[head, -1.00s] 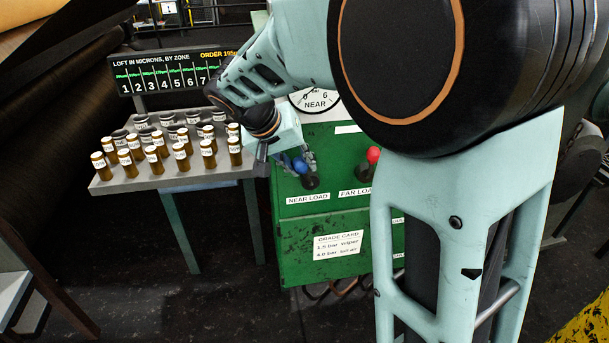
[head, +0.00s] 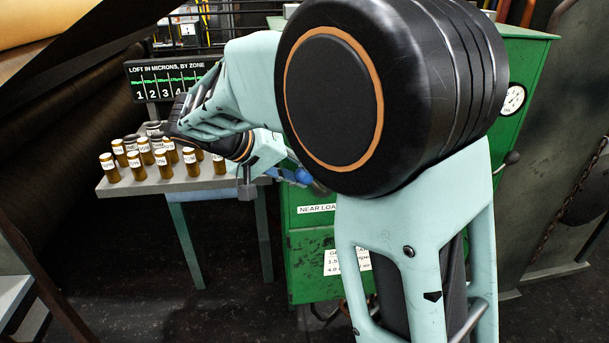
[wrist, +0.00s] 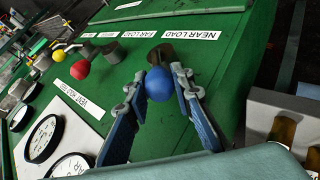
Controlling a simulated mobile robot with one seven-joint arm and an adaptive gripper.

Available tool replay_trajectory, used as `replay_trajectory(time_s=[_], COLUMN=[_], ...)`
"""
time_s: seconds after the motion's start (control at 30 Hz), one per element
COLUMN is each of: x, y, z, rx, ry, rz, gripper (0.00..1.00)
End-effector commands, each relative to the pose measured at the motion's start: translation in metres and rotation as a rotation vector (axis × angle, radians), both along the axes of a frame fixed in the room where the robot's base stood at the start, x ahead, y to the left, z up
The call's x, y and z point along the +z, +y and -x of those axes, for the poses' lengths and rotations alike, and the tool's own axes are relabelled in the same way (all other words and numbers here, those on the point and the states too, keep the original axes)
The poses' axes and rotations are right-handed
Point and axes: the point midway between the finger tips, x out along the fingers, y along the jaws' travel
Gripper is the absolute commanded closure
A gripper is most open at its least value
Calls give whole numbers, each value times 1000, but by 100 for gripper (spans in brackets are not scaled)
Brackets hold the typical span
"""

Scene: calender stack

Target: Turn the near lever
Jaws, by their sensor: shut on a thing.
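The near lever has a blue ball knob (wrist: 158,84) on a dark stub, beside the "NEAR LOAD" label (wrist: 191,35) on the green cabinet. In the wrist view my gripper (wrist: 156,79) has one finger on each side of the blue knob, shut on it. In the head view my gripper (head: 290,174) is at the cabinet's front left, and the knob is mostly hidden behind my arm. The lever's exact angle is hard to tell.
A red knob (wrist: 79,70) and a yellow knob (wrist: 58,55) stand farther along the green cabinet (wrist: 165,130), near round gauges (wrist: 45,138). A grey table (head: 165,184) with several brown bottles is left of the cabinet. Dark floor (head: 130,275) lies in front.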

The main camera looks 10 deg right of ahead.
Motion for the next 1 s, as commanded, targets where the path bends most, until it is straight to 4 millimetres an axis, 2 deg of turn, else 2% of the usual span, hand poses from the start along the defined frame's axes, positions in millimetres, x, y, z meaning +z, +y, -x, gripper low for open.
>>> replay_trajectory(time_s=[0.13,0.17,0.33,0.67,0.77,1.0], x=[-1,-1,-1,2,9,41], y=[1,1,1,3,11,44], z=[0,0,0,1,5,24], rx=[2,2,2,2,4,5], ry=[3,3,3,2,0,0], rz=[-1,-1,-1,-1,-2,-3], gripper=[100,77,60,60,60,60])
